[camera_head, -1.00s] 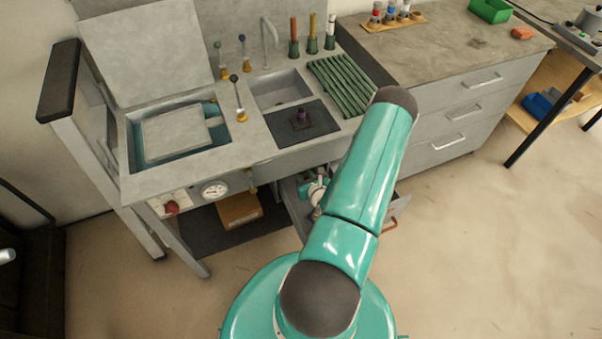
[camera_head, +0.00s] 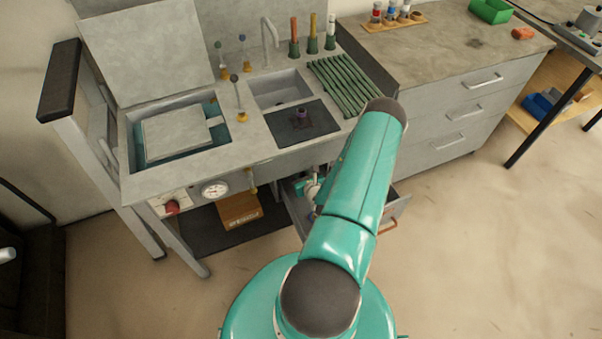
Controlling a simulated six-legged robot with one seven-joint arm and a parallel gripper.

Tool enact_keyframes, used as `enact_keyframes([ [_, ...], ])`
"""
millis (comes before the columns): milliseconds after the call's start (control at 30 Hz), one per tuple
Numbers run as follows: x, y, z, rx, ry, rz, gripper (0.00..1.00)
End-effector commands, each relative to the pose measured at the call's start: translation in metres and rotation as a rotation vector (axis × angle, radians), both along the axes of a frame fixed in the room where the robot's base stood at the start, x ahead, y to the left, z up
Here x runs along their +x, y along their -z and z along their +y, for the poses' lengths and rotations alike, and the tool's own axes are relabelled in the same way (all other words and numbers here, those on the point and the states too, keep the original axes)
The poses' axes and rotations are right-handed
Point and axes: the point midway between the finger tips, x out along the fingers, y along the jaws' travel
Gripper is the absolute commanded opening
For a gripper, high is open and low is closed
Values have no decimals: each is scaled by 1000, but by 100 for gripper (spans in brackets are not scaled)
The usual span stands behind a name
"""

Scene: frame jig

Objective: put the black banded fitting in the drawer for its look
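A small dark fitting (camera_head: 301,113) with a purplish tint stands on the black mat (camera_head: 318,127) beside the sink. Any band on it is too small to make out. An open drawer (camera_head: 297,212) with an orange handle (camera_head: 389,227) sticks out below the bench, partly hidden behind my arm. My teal and white wrist (camera_head: 312,187) shows over the drawer, left of my upper arm. My gripper's fingers cannot be made out, so I cannot tell whether they hold anything. The fitting on the mat is apart from my wrist.
Green slats (camera_head: 345,86) lie right of the sink (camera_head: 281,90). A lidded basin (camera_head: 175,135) is at the left. A brown box (camera_head: 239,210) sits on the low shelf. Closed grey drawers (camera_head: 450,143) stand at the right. Open floor (camera_head: 480,240) lies in front of them.

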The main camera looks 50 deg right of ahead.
Motion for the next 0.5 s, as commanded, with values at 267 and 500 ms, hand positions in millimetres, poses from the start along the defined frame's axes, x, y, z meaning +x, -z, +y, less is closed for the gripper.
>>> enact_keyframes([
  [267, 0, 2, 0, 0, 0, 0, 47],
  [500, 0, 2, 0, 0, 0, 0, 47],
])
